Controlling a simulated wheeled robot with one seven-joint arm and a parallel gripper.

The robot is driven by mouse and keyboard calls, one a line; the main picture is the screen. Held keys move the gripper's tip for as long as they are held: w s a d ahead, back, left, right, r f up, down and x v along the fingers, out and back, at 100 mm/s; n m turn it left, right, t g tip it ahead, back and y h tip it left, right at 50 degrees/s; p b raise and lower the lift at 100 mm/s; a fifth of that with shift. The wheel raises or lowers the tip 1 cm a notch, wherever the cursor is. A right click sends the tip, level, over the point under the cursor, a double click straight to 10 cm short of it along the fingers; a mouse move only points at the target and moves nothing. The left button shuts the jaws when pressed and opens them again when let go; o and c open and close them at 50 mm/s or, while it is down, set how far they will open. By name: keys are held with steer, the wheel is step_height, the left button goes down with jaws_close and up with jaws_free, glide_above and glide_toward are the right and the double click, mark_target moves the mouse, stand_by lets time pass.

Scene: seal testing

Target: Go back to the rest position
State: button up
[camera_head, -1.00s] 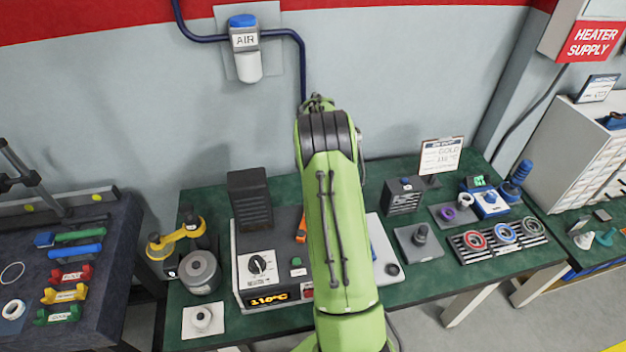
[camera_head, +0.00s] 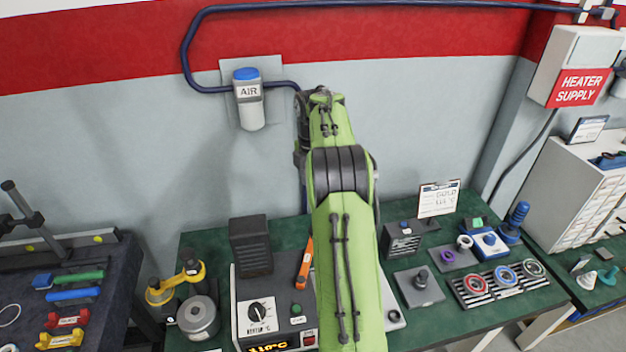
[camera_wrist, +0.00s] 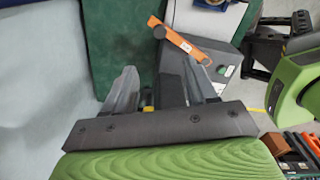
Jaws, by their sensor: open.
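My gripper (camera_wrist: 168,92) shows in the wrist view with its two grey fingers apart and nothing held between them. Beyond the fingers lie the green bench top (camera_wrist: 110,40) and an orange-handled tool (camera_wrist: 180,40). In the head view my green arm rises over the middle of the bench and hides part of it. The gripper itself is hidden behind the arm there. The orange tool (camera_head: 304,264) lies on the grey heater unit (camera_head: 262,312), left of my arm.
A tray with coloured rings (camera_head: 499,284) and a blue device (camera_head: 489,244) stand on the right of the bench. A yellow-handled tool (camera_head: 176,284) and a grey cylinder (camera_head: 199,318) stand left. The AIR unit (camera_head: 249,100) hangs on the wall behind.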

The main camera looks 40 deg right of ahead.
steer(key=shift+f, duration=0.1)
stand_by(0.3)
steer(key=s+a+r+m+t, duration=0.1)
steer(key=s+a+r+m, duration=0.25)
steer(key=a, duration=0.35)
steer(key=s+a+r+m+t, duration=0.1)
steer(key=s+a+r+m, duration=0.1)
steer(key=a+r, duration=0.4)
steer(key=s+a+r+m+t, duration=0.1)
steer(key=s+a+r+m, duration=0.2)
steer(key=a, duration=0.6)
steer(key=s+a+f+m+t, duration=0.1)
steer(key=s+a+f+m, duration=0.1)
steer(key=s, duration=0.6)
steer(key=s+a+f+m+t, duration=0.1)
steer(key=s+a+f+m, duration=0.2)
steer(key=s+a+m, duration=0.2)
steer(key=s, duration=0.2)
steer(key=shift+s+a+f+m+t, duration=0.25)
steer(key=shift+s+a+m+t, duration=0.05)
steer(key=shift+s+m, duration=0.1)
